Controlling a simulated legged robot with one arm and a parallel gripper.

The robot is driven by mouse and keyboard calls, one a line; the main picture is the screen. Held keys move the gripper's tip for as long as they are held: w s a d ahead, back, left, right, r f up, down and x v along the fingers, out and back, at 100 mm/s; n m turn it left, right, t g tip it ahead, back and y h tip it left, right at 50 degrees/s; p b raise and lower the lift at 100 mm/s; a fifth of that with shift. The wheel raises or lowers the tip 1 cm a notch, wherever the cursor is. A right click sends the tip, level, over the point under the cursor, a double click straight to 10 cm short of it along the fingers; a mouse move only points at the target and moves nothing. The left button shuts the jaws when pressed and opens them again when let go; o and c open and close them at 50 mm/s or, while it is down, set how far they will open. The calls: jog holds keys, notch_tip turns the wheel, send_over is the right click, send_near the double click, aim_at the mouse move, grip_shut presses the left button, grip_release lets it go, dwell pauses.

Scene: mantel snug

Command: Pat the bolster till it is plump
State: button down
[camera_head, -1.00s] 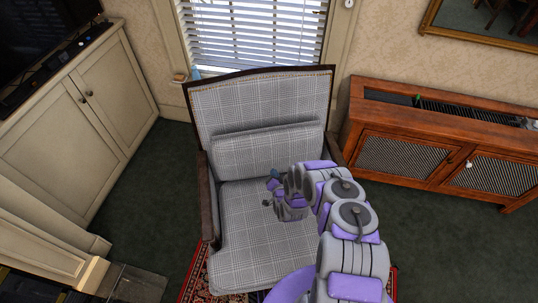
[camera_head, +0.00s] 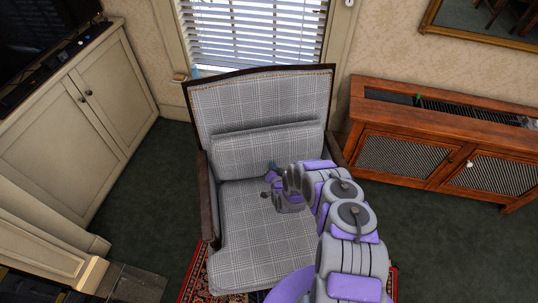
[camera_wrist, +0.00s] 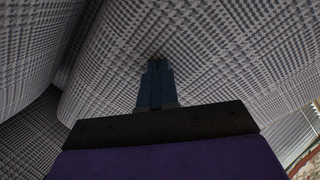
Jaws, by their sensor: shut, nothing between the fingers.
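The bolster (camera_head: 250,152) is a grey plaid cushion standing against the backrest of the armchair (camera_head: 258,235), upholstered in the same plaid. My gripper (camera_head: 270,167) is at the lower right part of the bolster's front, above the seat. In the wrist view my gripper (camera_wrist: 156,66) is shut, its dark blue fingers together and empty. Their tips are at the plaid face of the bolster (camera_wrist: 190,45), which fills most of that view. They look to be touching it or very close; I cannot tell whether they press in.
The chair's wooden arms (camera_head: 208,195) stand at both sides of the seat. A wooden cabinet (camera_head: 440,150) is at the right, a cream cupboard (camera_head: 85,120) at the left. A window with blinds (camera_head: 255,35) is behind. Green carpet surrounds the chair.

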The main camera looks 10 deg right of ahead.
jog(key=shift+w, duration=0.15)
jog(key=s+p, duration=0.2)
jog(key=s, duration=0.2)
dwell(0.4)
jog(key=shift+s, duration=0.1)
jog(key=s+p, duration=0.1)
jog(key=s, duration=0.4)
jog(key=shift+d, duration=0.15)
jog(key=shift+w, duration=0.15)
dwell(0.4)
